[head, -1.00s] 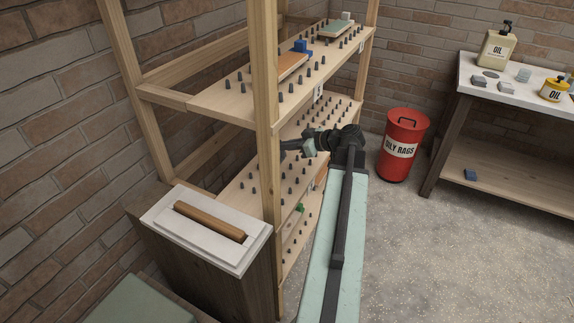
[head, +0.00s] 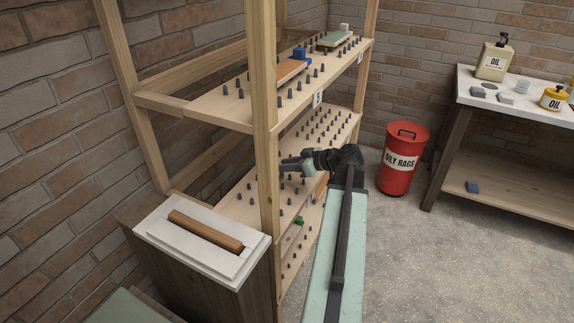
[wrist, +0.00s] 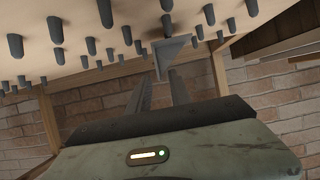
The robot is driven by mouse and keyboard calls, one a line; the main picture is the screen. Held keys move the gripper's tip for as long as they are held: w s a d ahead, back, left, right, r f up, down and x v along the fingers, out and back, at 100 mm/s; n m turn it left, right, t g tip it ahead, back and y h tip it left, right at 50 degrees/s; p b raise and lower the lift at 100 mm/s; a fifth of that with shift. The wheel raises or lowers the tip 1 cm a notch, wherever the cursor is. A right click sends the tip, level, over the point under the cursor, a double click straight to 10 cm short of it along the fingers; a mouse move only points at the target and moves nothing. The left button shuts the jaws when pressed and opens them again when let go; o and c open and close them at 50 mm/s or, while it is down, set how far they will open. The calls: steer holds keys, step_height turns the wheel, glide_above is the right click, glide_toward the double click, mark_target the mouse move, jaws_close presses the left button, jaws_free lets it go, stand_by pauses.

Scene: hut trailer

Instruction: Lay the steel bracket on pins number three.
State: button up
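My gripper (head: 290,164) reaches in over the pinned middle shelf (head: 240,202), at the end of my arm. In the wrist view, a grey angled steel piece, which looks like the steel bracket (wrist: 173,52), sits at the tips of my two dark fingers. The fingers appear shut on it. Dark pins (wrist: 93,46) stand around and beyond it, and the bracket looks apart from the shelf board. In the head view the bracket is too small to make out clearly. I cannot tell which pins are number three.
A wooden post (head: 264,120) stands left of my arm. The upper shelf (head: 228,102) holds orange and green pieces and bears a number tag (head: 318,98). A white-topped stand (head: 157,232) is at front left. A red bin (head: 403,165) and a bench (head: 505,104) stand right; floor between is clear.

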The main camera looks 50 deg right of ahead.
steer(key=shift+r, duration=0.1)
steer(key=shift+s+r+p, duration=0.2)
steer(key=shift+r+p, duration=0.1)
steer(key=shift+p, duration=0.15)
steer(key=p+v, duration=0.4)
steer(key=v, duration=0.7)
steer(key=shift+s+p, duration=0.25)
steer(key=shift+p, duration=0.1)
